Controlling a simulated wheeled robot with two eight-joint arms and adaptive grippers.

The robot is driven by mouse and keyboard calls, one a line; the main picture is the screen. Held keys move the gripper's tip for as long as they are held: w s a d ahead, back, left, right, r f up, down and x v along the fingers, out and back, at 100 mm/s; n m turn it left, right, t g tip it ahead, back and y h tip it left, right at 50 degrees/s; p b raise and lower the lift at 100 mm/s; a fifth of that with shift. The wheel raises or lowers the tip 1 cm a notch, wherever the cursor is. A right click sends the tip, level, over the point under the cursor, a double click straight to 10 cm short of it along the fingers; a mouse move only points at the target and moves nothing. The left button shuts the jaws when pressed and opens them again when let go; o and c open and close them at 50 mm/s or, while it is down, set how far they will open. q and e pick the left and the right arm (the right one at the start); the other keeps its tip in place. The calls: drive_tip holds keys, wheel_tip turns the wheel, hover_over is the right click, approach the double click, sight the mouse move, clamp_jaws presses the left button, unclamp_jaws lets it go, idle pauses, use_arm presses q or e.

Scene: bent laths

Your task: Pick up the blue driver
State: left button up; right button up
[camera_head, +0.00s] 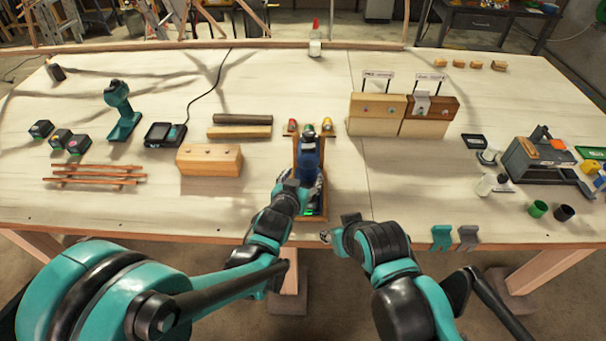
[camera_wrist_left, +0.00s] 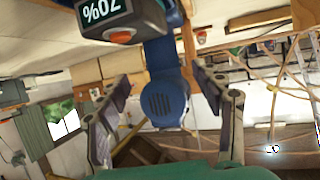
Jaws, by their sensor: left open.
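The blue driver (camera_head: 307,160) stands upright in a wooden holder (camera_head: 324,150) at the front middle of the bench. It also shows close up in the left wrist view (camera_wrist_left: 165,98), with a 70% display on its battery. My left gripper (camera_head: 303,192) is at the driver, and its lower part is partly hidden by the gripper. In the left wrist view the two fingers of the left gripper (camera_wrist_left: 166,88) are spread apart, one on each side of the driver's blue body. Contact cannot be told. My right gripper (camera_head: 335,232) hangs by the bench's front edge, away from the driver.
A teal driver (camera_head: 122,118) stands at the left, next to a charger (camera_head: 165,134). A wooden block (camera_head: 209,160) lies left of the holder. Two wooden blocks with signs (camera_head: 377,115) stand to the right. A grey toolbox (camera_head: 530,160) is at far right. Bench right of the holder is clear.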

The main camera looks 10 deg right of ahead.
sight(308, 173)
use_arm(q)
drive_tip(key=x, duration=0.3)
drive_tip(key=shift+b, duration=0.4)
drive_tip(key=b+x, duration=0.2)
drive_tip(key=x, duration=0.3)
drive_tip(key=shift+w+r, duration=0.1)
drive_tip(key=shift+a+r, duration=0.1)
drive_tip(key=c, duration=1.4)
clamp_jaws()
drive_tip(key=shift+r, duration=0.15)
